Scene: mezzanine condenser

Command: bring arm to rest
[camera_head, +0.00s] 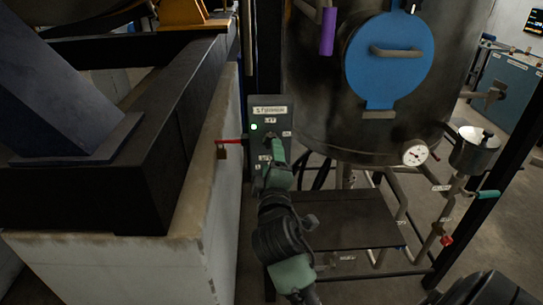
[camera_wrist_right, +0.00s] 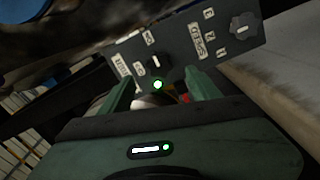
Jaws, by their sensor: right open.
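My right arm (camera_head: 284,238) reaches up from the bottom middle of the head view. Its green gripper (camera_head: 276,152) is in front of a dark control panel (camera_head: 257,104) with a lit green lamp (camera_head: 253,127). In the right wrist view the gripper (camera_wrist_right: 160,84) is open, its two fingers apart. A black knob (camera_wrist_right: 160,62) on the panel (camera_wrist_right: 180,42) shows beyond the gap between them. I see nothing held, and whether the fingers touch the panel cannot be told. The left gripper is in neither view.
A dark tank (camera_head: 315,105) with a blue round hatch (camera_head: 390,75) stands right of the panel. A pale concrete wall (camera_head: 205,235) runs close on the left, with a red rod and padlock (camera_head: 222,152). A low dark platform (camera_head: 350,220), pipes and a gauge (camera_head: 415,153) lie right.

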